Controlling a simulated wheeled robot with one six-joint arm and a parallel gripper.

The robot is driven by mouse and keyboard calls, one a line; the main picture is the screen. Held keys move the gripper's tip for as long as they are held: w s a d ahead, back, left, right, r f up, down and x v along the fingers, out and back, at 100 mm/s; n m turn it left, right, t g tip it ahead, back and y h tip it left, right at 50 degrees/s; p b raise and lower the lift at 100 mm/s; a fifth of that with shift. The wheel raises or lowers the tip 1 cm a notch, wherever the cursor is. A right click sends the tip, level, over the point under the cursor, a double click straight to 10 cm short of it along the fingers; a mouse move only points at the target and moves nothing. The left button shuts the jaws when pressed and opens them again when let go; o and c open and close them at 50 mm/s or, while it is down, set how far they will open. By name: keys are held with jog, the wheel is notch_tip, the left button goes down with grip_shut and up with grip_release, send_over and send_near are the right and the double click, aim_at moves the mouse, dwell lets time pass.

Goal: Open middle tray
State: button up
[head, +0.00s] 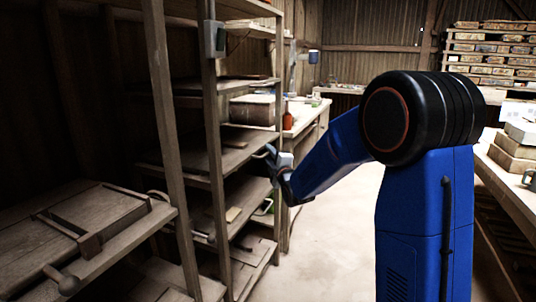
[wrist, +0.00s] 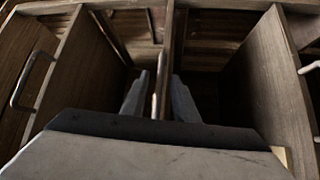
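My gripper (wrist: 158,100) is open, and its two grey fingers stand on either side of a pale handle bar (wrist: 157,88). Gaps show between the bar and both fingers. The bar lies in front of the edge of a wooden tray (wrist: 170,45), the middle one of three boards in the wrist view. In the head view my gripper (head: 281,168) is at the front of the wooden rack, by a handle (head: 263,152) at mid height. The fingertips are small and partly hidden there, and the tray behind them is dark.
In the wrist view other handles flank the middle one, at left (wrist: 33,80) and right (wrist: 309,68). A lower handle (head: 264,207) shows under my gripper. Rack posts (head: 213,150) stand left of it. The floor (head: 335,235) is clear; a bench (head: 510,170) stands at right.

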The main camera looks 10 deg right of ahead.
jog(key=shift+w+a, duration=0.1)
jog(key=shift+w, duration=0.4)
grip_shut()
dwell(1.2)
